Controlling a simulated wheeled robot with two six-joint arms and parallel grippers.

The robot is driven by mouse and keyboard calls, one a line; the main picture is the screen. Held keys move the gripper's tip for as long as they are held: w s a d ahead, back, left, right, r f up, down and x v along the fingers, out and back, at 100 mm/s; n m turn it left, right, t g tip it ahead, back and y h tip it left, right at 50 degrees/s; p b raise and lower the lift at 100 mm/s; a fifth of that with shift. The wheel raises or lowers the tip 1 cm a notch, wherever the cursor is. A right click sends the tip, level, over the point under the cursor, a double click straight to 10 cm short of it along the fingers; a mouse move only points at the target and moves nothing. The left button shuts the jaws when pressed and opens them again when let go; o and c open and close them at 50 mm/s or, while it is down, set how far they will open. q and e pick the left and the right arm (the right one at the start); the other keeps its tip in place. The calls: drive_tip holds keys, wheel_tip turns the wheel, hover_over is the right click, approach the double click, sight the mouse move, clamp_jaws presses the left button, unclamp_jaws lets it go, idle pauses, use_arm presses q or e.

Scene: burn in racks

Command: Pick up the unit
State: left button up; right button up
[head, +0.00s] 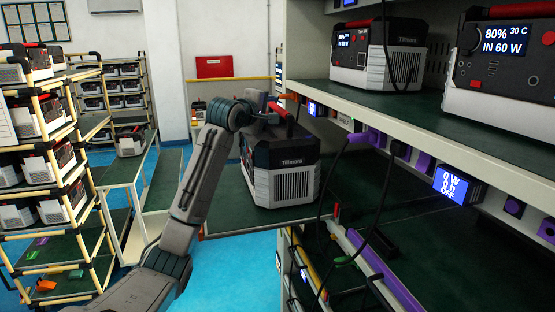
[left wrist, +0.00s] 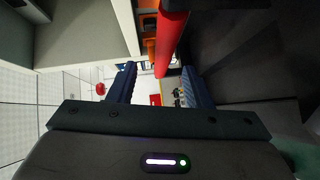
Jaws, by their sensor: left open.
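The unit (head: 282,172) is a dark and white box with a vented side. It stands on a green shelf board (head: 262,221) at the middle of the head view, and its red handle (head: 279,109) is on top. My left gripper (head: 274,117) is at the handle, above the unit, partly hidden by its own wrist. In the left wrist view the two blue-ridged fingers (left wrist: 160,88) are apart. The red handle (left wrist: 171,40) runs into the space between them, closer to the right finger. I cannot tell whether it touches. My right gripper is not in view.
A rack (head: 430,105) on the right holds similar units (head: 377,55), with dark cables hanging by the board. A yellow-framed cart (head: 75,160) with several units stands at left. Blue floor (head: 235,270) is free below.

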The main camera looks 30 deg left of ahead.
sight(277, 109)
use_arm(q)
drive_tip(key=shift+w, duration=0.45)
drive_tip(key=w+p, duration=0.4)
drive_tip(key=shift+a+f, duration=0.15)
drive_tip(key=shift+f, duration=0.2)
drive_tip(key=shift+w+f, duration=0.1)
drive_tip(key=shift+w, duration=0.2)
drive_tip(key=shift+w+f, duration=0.15)
clamp_jaws()
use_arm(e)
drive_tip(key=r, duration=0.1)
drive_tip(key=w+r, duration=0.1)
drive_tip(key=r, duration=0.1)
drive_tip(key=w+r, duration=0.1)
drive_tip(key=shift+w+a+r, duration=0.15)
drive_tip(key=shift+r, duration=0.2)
use_arm(q)
drive_tip(key=shift+f, duration=0.1)
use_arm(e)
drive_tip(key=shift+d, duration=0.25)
